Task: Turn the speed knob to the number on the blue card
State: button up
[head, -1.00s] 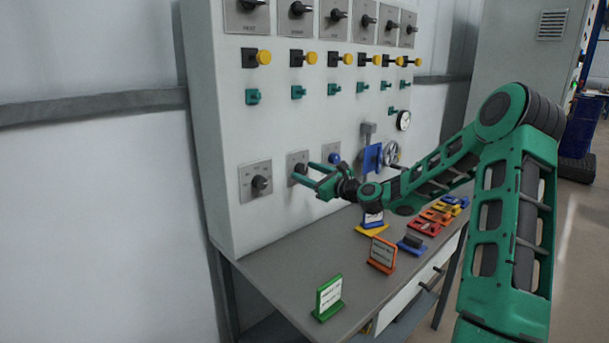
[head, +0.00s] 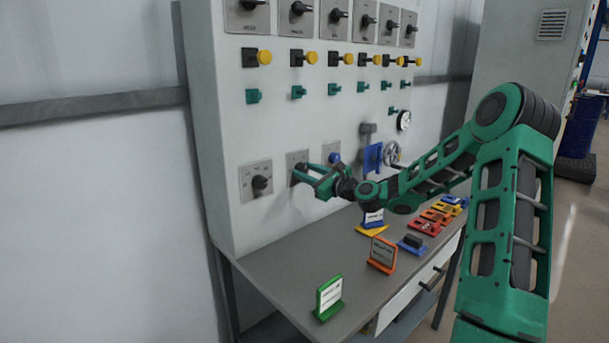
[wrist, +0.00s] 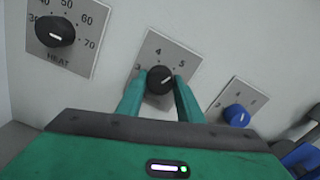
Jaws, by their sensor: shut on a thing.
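A black round knob (wrist: 160,80) sits on a grey plate (wrist: 172,56) with the numbers 3, 4 and 5 readable in the wrist view. Its white pointer line tilts up to the right. My gripper (wrist: 160,88) is shut on this knob, one green finger on each side. In the head view my gripper (head: 312,176) reaches the panel at the middle plate (head: 292,158), and its fingers hide most of the knob. A card with a blue base (head: 373,217) stands on the bench behind the orange card; its print is too small to read.
A HEAT knob (wrist: 55,31) is left of my gripper and a blue knob (wrist: 236,115) right. A green card (head: 329,297) and an orange card (head: 382,254) stand on the bench (head: 290,265). A blue valve part (head: 372,157) and handwheel (head: 391,153) stick out right of my gripper.

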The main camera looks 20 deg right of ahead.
jog(key=n, duration=0.6)
jog(key=shift+a+n, duration=0.1)
jog(key=shift+n, duration=0.2)
jog(key=n, duration=0.3)
jog(key=shift+f+n, duration=0.15)
jog(key=shift+n, duration=0.25)
jog(key=shift+s+f+n, duration=0.1)
jog(key=shift+n, duration=3.1)
jog(key=shift+f+n, duration=0.1)
jog(key=shift+n, duration=3.1)
jog(key=o, duration=1)
jog(key=shift+o, duration=0.3)
jog(key=shift+r, duration=0.1)
